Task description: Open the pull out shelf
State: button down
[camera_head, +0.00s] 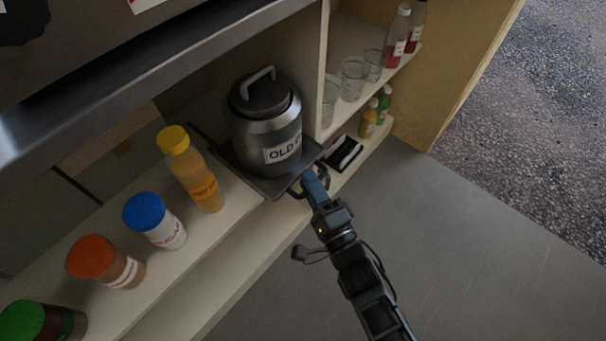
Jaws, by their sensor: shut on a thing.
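The pull out shelf (270,187) is a dark flat tray at the level of the pale cabinet shelf. A large metal canister (264,128) with a dark lid, a light handle and a label starting "OLD" stands upright on it. The tray's front corner sticks out a little past the shelf edge. My gripper (308,182) is at the front of the tray and shut on its dark handle (298,190). The fingertips are small and partly hidden against the handle.
Jars with green, red and blue lids and a yellow-capped bottle (191,172) stand left of the tray. A divider (322,60) rises on the right, with glasses (353,78) and bottles beyond. A small black box (344,152) lies lower right.

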jog(key=s+d+p, duration=0.5)
jog(key=s+d, duration=0.9)
jog(key=d, duration=0.4)
jog(key=shift+s+d+r+p, duration=0.2)
jog(key=shift+d+r+p, duration=0.15)
jog(key=shift+d+r, duration=0.1)
jog(key=c, duration=1.2)
grip_release()
jog(key=shift+o, duration=0.2)
jog(key=shift+f, duration=0.15)
jog(key=shift+s+f, duration=0.1)
jog(key=v, duration=0.7)
jog(key=shift+s+d, duration=0.2)
jog(key=shift+s, duration=0.15)
